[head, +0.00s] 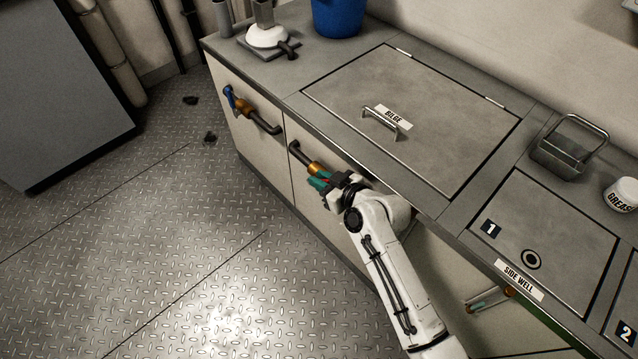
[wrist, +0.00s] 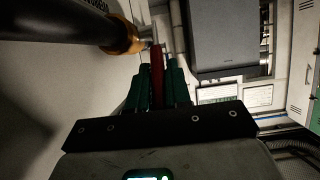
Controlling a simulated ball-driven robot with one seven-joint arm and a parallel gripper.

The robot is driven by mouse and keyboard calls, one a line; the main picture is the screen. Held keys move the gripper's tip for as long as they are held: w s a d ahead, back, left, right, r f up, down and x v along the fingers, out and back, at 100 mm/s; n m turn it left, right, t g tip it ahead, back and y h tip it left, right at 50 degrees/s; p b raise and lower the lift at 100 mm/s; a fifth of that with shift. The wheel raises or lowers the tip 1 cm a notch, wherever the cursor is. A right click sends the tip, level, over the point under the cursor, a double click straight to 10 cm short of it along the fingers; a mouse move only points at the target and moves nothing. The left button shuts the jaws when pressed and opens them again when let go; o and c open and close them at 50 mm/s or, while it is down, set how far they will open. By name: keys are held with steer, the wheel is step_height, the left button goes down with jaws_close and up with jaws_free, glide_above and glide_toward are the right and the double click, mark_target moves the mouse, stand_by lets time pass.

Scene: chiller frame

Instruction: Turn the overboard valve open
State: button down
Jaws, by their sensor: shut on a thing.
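A valve with a brass body (head: 314,168) sits on a dark pipe (head: 300,154) at the front of the cabinet, in the middle of the head view. In the wrist view the brass body (wrist: 124,36) and dark pipe (wrist: 60,20) show at upper left, with lettering on the pipe too cut off to read surely. A red lever (wrist: 156,62) stands out from the valve. My gripper (head: 320,182) is at the valve, its green fingers (wrist: 158,80) shut on the red lever. The lever is mostly hidden by the fingers in the head view.
Another valve with a blue handle (head: 229,96) is on the cabinet front to the left. A bilge hatch (head: 345,75) with a handle lies in the counter above my gripper. A wire-handled box (head: 560,158) and a grease tub (head: 622,194) stand at right.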

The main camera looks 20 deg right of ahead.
steer(key=shift+s+f+t+b, duration=0.2)
steer(key=shift+t+b, duration=0.2)
steer(key=shift+b, duration=0.15)
steer(key=c, duration=1.1)
jaws_free()
steer(key=shift+c, duration=0.2)
steer(key=p+v, duration=0.1)
steer(key=v, duration=0.6)
steer(key=shift+s+d, duration=0.15)
steer(key=shift+d, duration=0.05)
steer(key=shift+r, duration=0.1)
